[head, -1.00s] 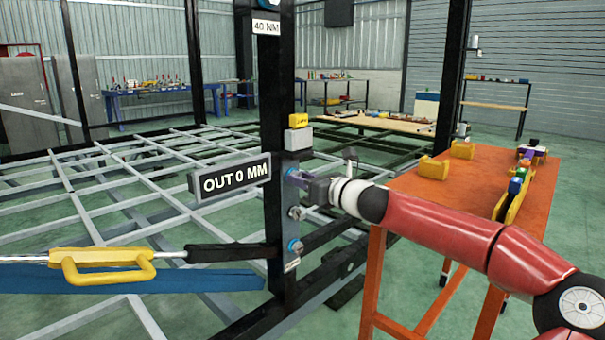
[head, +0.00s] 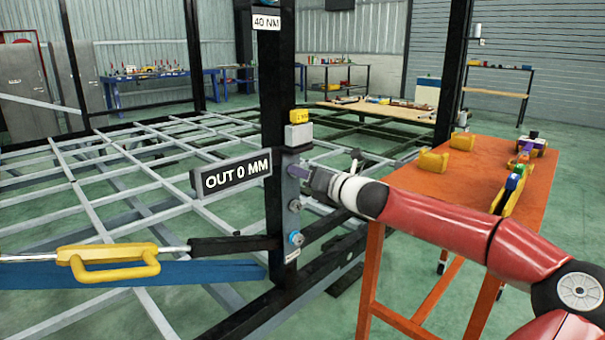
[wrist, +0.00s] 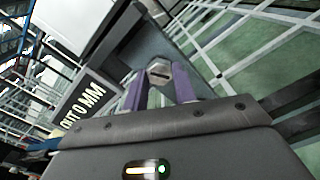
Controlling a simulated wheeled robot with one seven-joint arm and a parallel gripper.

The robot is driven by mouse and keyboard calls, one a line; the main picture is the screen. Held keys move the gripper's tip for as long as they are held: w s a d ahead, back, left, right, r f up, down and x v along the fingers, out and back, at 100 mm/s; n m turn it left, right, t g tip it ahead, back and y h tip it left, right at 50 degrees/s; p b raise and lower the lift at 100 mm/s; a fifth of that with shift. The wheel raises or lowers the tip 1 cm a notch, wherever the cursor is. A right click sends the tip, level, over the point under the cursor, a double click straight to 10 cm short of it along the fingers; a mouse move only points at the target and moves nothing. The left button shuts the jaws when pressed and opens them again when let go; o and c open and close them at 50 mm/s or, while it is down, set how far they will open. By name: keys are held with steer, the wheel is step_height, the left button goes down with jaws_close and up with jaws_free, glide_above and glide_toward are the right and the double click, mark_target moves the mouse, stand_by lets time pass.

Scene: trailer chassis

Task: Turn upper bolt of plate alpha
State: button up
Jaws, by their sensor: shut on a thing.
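The grey bolt plate (head: 287,222) is fixed on a black upright post. A middle bolt (head: 294,206) and a lower bolt (head: 296,240) show on it in the head view. My gripper (head: 294,171) is at the top of this row and its purple fingertips hide the upper bolt there. In the wrist view, the hex head of the upper bolt (wrist: 159,73) sits between the two purple fingers of my gripper (wrist: 160,82), which are shut on it. A sign (head: 231,177) beside the post reads "OUT 0 MM". I cannot read the plate's small label.
A yellow and grey block (head: 299,132) sits just above the plate. A yellow-handled bar (head: 110,258) runs to the post at left. An orange table (head: 480,187) with several parts stands right, under my arm. A "40 NM" label (head: 266,22) is high on the post.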

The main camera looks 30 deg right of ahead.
steer(key=shift+d+f, duration=0.1)
steer(key=shift+d, duration=0.05)
steer(key=o, duration=1)
steer(key=shift+s, duration=0.2)
steer(key=v, duration=0.7)
steer(key=shift+s, duration=0.25)
steer(key=shift+d, duration=0.1)
